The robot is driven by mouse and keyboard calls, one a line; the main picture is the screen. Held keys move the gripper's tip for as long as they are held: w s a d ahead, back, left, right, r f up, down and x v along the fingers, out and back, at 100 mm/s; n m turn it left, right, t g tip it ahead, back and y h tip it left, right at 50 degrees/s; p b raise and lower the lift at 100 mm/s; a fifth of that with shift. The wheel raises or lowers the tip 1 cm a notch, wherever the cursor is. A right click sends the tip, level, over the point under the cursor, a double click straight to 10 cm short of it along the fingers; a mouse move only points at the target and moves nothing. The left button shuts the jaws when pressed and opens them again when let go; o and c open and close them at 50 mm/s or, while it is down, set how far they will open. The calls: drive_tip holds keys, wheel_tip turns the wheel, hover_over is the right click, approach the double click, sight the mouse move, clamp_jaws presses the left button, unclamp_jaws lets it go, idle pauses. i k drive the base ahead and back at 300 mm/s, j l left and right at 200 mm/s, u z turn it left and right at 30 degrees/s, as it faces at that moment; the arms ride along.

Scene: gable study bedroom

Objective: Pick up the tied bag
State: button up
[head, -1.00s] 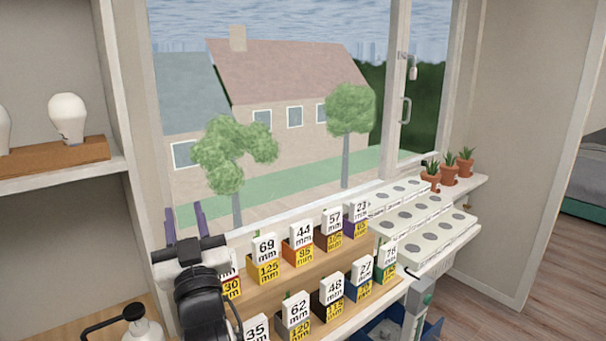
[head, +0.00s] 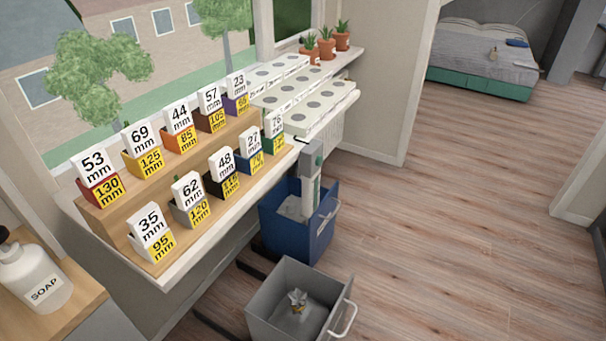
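A grey tied bag (head: 297,302) with a bunched, knotted top appears to sit inside the open grey bin (head: 262,317) at the bottom centre of the head view. Only its top stands out clearly; the rest blends with the grey inside of the bin. A pale grey liner or bag (head: 291,208) also shows inside the blue bin (head: 283,238) just behind, and I cannot tell whether it is tied. My gripper is not in view.
Numbered boxes (head: 190,199) stand on a stepped wooden shelf by the window. White trays (head: 318,112) and potted plants (head: 326,46) sit farther along. A soap bottle (head: 36,279) is at lower left. Wooden floor (head: 450,220) is clear right of the bins.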

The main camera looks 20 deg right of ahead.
sight(299, 316)
drive_tip(key=k+z, duration=0.35)
drive_tip(key=k+l+z, duration=0.15)
drive_tip(key=k+z, duration=0.2)
drive_tip(key=k, duration=0.2)
